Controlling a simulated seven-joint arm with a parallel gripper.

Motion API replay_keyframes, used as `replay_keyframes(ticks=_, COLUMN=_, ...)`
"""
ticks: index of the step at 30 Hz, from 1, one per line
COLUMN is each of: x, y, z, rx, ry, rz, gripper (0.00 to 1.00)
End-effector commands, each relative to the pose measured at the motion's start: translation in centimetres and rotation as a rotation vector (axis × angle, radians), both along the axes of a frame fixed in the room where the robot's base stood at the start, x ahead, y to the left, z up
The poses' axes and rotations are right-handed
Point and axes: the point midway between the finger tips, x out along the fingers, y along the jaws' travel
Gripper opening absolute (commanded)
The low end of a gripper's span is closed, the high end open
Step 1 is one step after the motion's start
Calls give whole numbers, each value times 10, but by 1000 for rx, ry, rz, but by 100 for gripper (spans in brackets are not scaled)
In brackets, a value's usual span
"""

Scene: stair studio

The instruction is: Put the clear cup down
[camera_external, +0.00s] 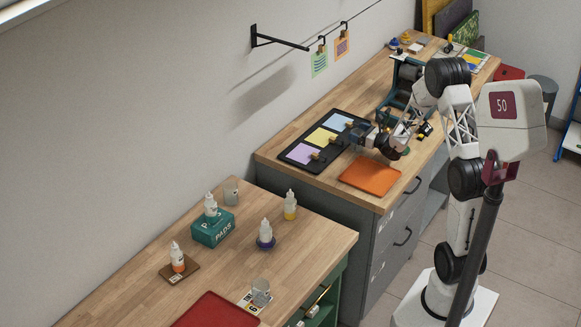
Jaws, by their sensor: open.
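Two small greyish, see-through cups stand on the nearer wooden table. One cup (261,291) is at the front on a printed card (248,304). The other cup (231,191) is at the back, behind a teal box. I cannot tell which is the clear cup of the task. My gripper (358,138) is over the farther bench, beside the right part of a black tray (318,164) with coloured sheets, well away from both cups. It is open, its fingers are small and dark here, and I see no cup at it.
The teal box (213,230) has a bottle on top. More dropper bottles (290,205) stand around it, one on a brown board (180,272). A red mat (215,312) lies at the front. An orange sheet (370,177) lies by my gripper. A gap separates the two tabletops.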

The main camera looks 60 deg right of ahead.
Motion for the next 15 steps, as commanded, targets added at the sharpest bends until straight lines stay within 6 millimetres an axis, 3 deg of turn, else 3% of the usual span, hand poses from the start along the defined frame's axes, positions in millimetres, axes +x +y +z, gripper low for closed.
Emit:
replay_keyframes(ticks=8, x=-31, y=-1, z=0, rx=0, ry=1, rz=-2, gripper=89)
replay_keyframes(ticks=15, x=-70, y=-1, z=0, rx=0, ry=1, rz=-3, gripper=89)
